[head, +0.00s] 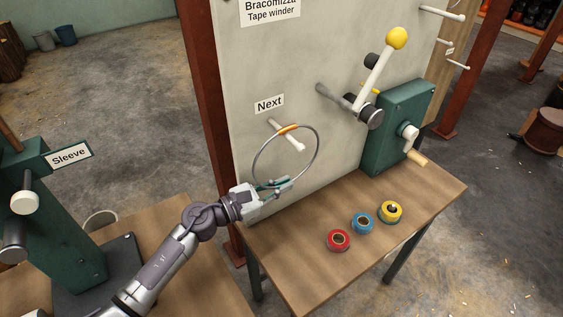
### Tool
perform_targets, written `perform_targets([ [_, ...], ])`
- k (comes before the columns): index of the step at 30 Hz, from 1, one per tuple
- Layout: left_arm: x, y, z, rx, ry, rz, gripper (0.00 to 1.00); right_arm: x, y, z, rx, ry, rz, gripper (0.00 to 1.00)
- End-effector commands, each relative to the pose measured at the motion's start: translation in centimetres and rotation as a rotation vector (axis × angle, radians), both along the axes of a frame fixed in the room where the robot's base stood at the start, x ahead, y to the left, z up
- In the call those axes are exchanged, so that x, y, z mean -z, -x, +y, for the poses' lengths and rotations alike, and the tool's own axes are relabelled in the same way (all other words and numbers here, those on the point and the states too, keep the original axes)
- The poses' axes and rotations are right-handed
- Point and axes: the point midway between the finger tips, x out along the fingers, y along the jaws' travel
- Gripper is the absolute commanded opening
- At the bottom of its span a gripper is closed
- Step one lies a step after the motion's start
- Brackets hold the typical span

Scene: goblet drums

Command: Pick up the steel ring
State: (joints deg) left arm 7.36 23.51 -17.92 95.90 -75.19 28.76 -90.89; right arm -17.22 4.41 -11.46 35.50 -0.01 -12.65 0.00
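The steel ring (319,152) is a thin grey hoop with an orange-wrapped part at its top. It hangs at the white peg (292,141) under the "Next" label on the pale panel. My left gripper (284,185) is at the bottom of the ring, with its teal fingers overlapping the hoop's lower edge. I cannot tell whether the fingers are closed on the hoop or only around it. My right gripper is not in view.
A wooden table (300,255) holds red (339,248), blue (363,230) and yellow (397,217) tape rolls. A green crank unit (398,105) and a yellow-knobbed lever (377,75) stand right of the ring. A "Sleeve" machine (62,225) is at left.

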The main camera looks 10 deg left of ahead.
Motion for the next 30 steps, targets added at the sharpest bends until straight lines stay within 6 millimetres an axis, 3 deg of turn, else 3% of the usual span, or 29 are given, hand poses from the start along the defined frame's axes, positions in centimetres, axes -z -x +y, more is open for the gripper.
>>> perform_targets([
  [11,-1.0,0.3,-0.3,0.002,-0.002,-0.005,0.00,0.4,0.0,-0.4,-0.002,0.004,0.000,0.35],
  [26,-12.0,0.3,-0.3,0.001,-0.003,-0.006,0.00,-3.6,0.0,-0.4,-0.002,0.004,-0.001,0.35],
  [30,-12.0,2.2,-2.2,0.004,0.001,0.002,0.00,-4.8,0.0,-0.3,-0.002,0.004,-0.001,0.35],
])
